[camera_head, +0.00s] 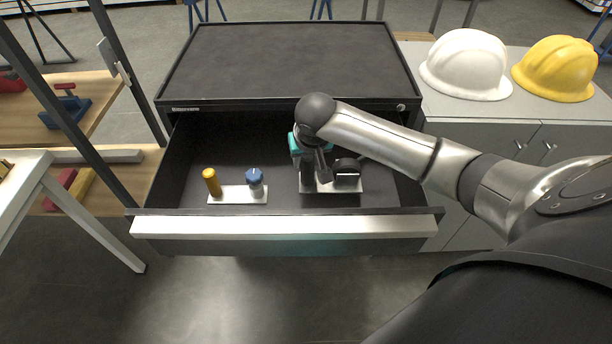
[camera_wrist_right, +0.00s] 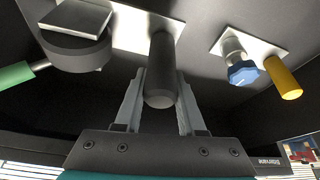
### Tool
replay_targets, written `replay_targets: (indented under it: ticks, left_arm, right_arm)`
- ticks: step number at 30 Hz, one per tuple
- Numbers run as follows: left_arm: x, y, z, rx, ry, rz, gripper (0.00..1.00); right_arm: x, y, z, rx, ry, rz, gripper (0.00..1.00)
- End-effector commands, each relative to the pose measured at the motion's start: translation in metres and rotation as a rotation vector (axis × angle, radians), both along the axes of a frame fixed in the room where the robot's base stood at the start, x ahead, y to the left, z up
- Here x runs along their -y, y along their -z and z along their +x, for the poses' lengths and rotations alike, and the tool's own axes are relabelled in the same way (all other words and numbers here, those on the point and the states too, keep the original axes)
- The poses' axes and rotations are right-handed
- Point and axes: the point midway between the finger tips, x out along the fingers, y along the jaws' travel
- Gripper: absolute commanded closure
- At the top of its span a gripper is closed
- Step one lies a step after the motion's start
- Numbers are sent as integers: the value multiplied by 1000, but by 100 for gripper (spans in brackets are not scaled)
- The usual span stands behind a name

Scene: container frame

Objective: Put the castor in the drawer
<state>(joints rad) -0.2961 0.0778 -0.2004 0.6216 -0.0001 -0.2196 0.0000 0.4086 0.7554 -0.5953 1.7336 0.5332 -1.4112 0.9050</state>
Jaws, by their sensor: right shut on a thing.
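The castor (camera_head: 347,173) is a black wheel-like part on a white plate, with a dark upright post on the same plate. In the right wrist view it shows at the top left as a dark round part (camera_wrist_right: 75,50) with a grey square and a green-ended rod. My right gripper (camera_head: 307,180) reaches into the open drawer (camera_head: 290,228); its fingers (camera_wrist_right: 158,95) are shut on the dark post (camera_wrist_right: 160,75). I cannot tell whether the plate touches the drawer floor. My arm hides part of the drawer. My left gripper is out of view.
A second white plate (camera_head: 233,198) with a yellow post (camera_head: 211,181) and a blue-capped part (camera_head: 255,180) stands in the drawer's left half. The black cabinet top (camera_head: 290,60) is clear. White (camera_head: 466,62) and yellow (camera_head: 557,66) helmets sit on a right-hand grey cabinet.

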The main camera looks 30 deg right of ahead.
Motion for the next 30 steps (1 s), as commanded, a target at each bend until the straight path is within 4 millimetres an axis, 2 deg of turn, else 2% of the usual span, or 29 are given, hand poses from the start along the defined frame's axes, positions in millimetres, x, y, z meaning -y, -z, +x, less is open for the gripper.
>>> replay_targets:
  ticks: [5, 13, 25, 26, 30]
  left_arm:
    - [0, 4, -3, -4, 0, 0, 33]
    - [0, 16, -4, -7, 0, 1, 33]
    - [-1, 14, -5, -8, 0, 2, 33]
    - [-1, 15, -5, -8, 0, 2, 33]
    - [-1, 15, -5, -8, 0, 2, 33]
  right_arm:
    - [0, 9, 1, 4, 1, 0, 100]
    - [0, 45, 1, 3, 0, 0, 100]
    - [0, 48, 1, 4, 0, -1, 100]
    - [0, 49, 0, 0, 0, 1, 58]
    - [0, 49, 0, 0, 0, 1, 42]
